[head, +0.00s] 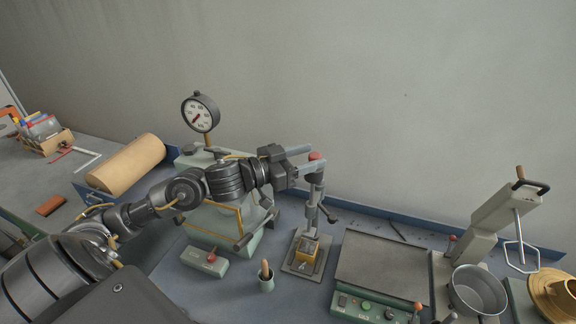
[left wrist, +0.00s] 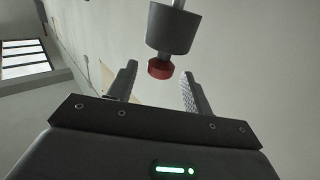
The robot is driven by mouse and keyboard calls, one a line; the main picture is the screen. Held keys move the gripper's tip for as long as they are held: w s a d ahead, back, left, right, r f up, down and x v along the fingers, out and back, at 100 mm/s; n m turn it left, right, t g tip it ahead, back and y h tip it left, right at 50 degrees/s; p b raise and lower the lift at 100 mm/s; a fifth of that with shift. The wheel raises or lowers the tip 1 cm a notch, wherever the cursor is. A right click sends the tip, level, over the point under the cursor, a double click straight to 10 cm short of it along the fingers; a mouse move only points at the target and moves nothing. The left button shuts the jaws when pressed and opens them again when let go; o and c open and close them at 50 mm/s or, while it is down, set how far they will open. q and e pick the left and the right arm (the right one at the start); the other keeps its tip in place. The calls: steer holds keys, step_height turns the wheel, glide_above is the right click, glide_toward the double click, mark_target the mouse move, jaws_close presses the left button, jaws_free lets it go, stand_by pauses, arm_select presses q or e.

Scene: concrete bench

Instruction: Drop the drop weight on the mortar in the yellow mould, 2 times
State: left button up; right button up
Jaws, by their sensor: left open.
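The drop weight stands upright as a grey rod-and-cylinder unit (head: 315,190) with a red knob (head: 316,156) on top. The yellow mould (head: 308,248) sits below it on a flat grey plate (head: 292,266). The mortar inside is too small to make out. My left gripper (head: 314,158) is open at the height of the red knob. In the left wrist view, the red knob (left wrist: 160,69) and a grey cylinder (left wrist: 172,28) show ahead, between and beyond the open fingers (left wrist: 158,88). I cannot tell whether a finger touches the knob. My right gripper is not in view.
A press with a round gauge (head: 200,112) stands behind my left arm. A small cup with a wooden handle (head: 266,277) and a small grey box with a red knob (head: 206,262) are left of the mould. A flat-topped table unit (head: 385,265), steel bowl (head: 478,290) and mixer (head: 495,215) are right.

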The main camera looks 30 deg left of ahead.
arm_select(q)
steer(key=b+v, duration=0.1)
steer(key=v, duration=0.4)
steer(key=shift+f, duration=0.15)
steer(key=shift+r+b+v, duration=0.2)
steer(key=shift+b+v, duration=0.4)
steer(key=shift+v, duration=0.35)
